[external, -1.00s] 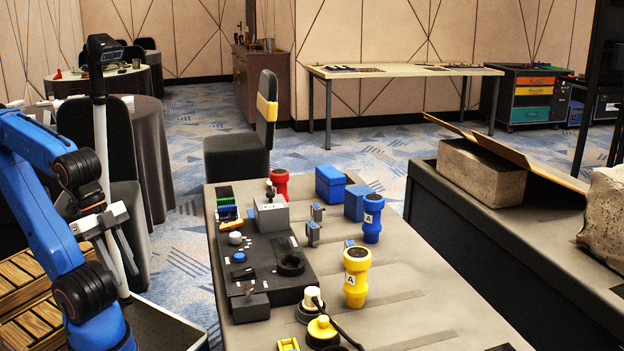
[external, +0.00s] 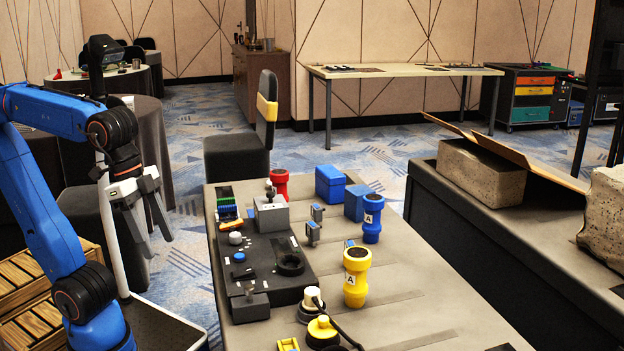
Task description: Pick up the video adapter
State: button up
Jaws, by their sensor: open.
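Small grey-and-blue connector pieces stand on the grey table (external: 420,300), right of the black panel; one (external: 317,212) is farther back and one (external: 312,233) is nearer. A third small blue-grey piece (external: 349,243) is partly hidden behind the yellow connector. These look like video adapters, but I cannot tell which one is meant. My gripper (external: 156,236) is open and empty. It points down, left of the table's left edge and apart from all the pieces.
A black panel (external: 262,258) with knobs lies along the table's left side. Red (external: 279,184), blue (external: 371,219) and yellow (external: 355,277) connectors stand upright. Blue boxes (external: 330,185) are at the back. A yellow-topped plug (external: 322,332) with a black cable is in front. A chair (external: 240,155) stands behind.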

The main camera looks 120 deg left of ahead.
jog(key=w+a+r+n+g, duration=0.1)
jog(key=w+a+r+n, duration=0.2)
jog(key=w+a+r, duration=0.45)
jog(key=r+n+g, duration=0.2)
jog(key=n+g, duration=0.1)
jog(key=n, duration=0.3)
send_over(313, 224)
jog(key=shift+h, duration=0.3)
notch_tip(313, 224, down, 17)
jog(key=shift+d+f, duration=0.1)
jog(key=shift+c, duration=0.6)
jog(key=c, duration=1)
